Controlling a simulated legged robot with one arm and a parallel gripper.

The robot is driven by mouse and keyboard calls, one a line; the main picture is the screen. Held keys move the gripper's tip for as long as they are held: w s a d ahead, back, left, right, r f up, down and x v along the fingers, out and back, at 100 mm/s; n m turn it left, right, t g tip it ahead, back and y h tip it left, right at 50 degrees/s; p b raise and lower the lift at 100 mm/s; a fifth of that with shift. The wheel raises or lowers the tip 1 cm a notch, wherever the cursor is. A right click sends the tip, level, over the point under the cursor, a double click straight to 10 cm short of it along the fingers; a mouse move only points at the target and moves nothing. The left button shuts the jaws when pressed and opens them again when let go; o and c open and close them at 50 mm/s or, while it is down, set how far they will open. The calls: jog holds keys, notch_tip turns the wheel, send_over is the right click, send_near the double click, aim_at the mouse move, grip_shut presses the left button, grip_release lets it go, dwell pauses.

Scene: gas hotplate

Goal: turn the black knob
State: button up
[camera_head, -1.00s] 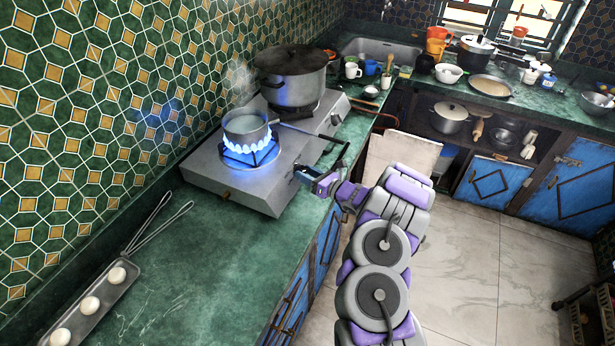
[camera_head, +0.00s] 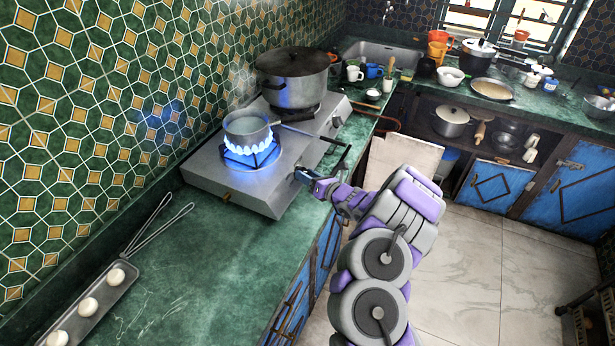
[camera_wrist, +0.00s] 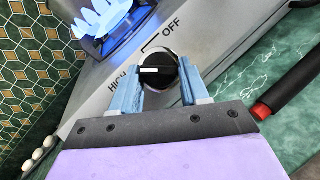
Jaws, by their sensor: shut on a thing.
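The black knob (camera_wrist: 157,71) is on the front face of the hotplate (camera_head: 205,172), between the printed words HIGH and OFF. Its white pointer mark points towards the HIGH side in the wrist view. My gripper (camera_wrist: 158,88) is shut on the knob, one blue finger on each side. In the head view my gripper (camera_head: 303,177) is at the hotplate's front edge and hides the knob. The near burner's blue flame (camera_head: 249,153) is lit under a small saucepan (camera_head: 246,126).
A large lidded pot (camera_head: 292,78) stands on the far burner. A dark handle with a red end (camera_wrist: 262,110) lies to the right of my gripper. A tray with white round things (camera_head: 103,293) lies at the near left. The green counter (camera_head: 200,265) before the hotplate is mostly clear.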

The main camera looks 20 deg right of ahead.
jog(key=o, duration=1)
jog(key=shift+w+d, duration=0.1)
jog(key=shift+d, duration=0.05)
jog(key=p+v, duration=0.3)
jog(key=v, duration=1.4)
jog(key=shift+s+p, duration=0.2)
jog(key=shift+p, duration=0.15)
jog(key=shift+f, duration=0.1)
